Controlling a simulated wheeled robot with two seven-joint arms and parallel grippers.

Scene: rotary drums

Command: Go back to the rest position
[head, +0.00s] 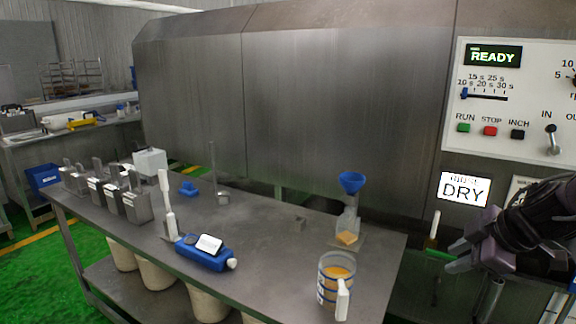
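My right gripper (460,247) is at the right edge of the head view, in front of the machine and to the right of the table. Its two fingers point left and stand apart, with nothing seen between them. My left gripper is not in view.
A control panel (515,95) reading READY and a DRY sign (463,189) are on the machine.

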